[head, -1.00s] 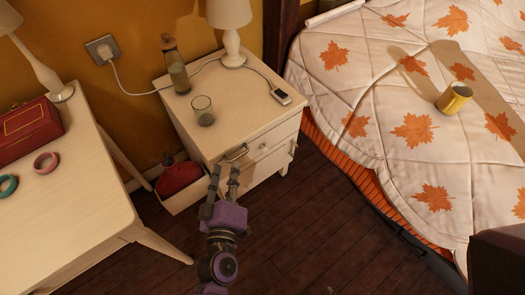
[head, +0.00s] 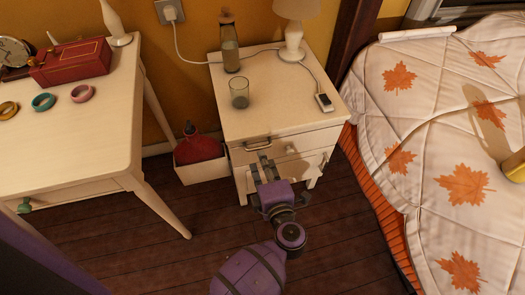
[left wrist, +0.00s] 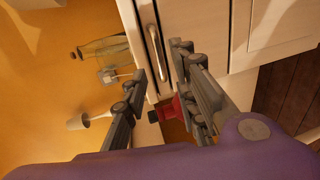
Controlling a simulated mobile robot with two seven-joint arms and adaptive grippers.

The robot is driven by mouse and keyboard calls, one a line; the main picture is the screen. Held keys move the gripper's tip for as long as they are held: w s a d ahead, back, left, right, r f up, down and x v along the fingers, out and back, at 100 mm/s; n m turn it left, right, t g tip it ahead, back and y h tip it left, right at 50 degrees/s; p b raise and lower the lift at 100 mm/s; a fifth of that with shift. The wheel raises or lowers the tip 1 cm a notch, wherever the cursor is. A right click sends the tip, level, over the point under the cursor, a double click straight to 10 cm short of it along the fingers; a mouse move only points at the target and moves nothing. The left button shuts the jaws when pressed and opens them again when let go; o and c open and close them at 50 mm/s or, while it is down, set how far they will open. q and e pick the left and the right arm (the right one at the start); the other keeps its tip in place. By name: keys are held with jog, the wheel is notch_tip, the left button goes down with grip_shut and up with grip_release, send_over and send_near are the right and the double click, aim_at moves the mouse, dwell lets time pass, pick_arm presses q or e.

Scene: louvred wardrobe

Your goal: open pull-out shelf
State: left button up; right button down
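The white nightstand (head: 290,112) stands between the desk and the bed, with a metal bar handle (head: 257,144) on the left part of its upper front. The pull-out shelf looks shut. My left gripper (head: 263,162) is just in front of the nightstand, slightly below the handle in the picture. In the left wrist view, the handle (left wrist: 155,48) shows just beyond the spread fingertips of the left gripper (left wrist: 160,62). The gripper is open and empty; I see no contact with the handle. My right gripper is not in view.
A bottle (head: 230,50), a glass (head: 239,92), a lamp (head: 293,38) and a cabled phone (head: 324,103) stand or lie on the nightstand. An open box (head: 205,170) with a red object sits beside it. The desk (head: 95,130) is left, the bed (head: 430,125) right.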

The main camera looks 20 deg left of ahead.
aim_at(258, 149)
pick_arm(q)
jog(key=x, duration=0.5)
jog(key=shift+w, duration=0.15)
grip_shut()
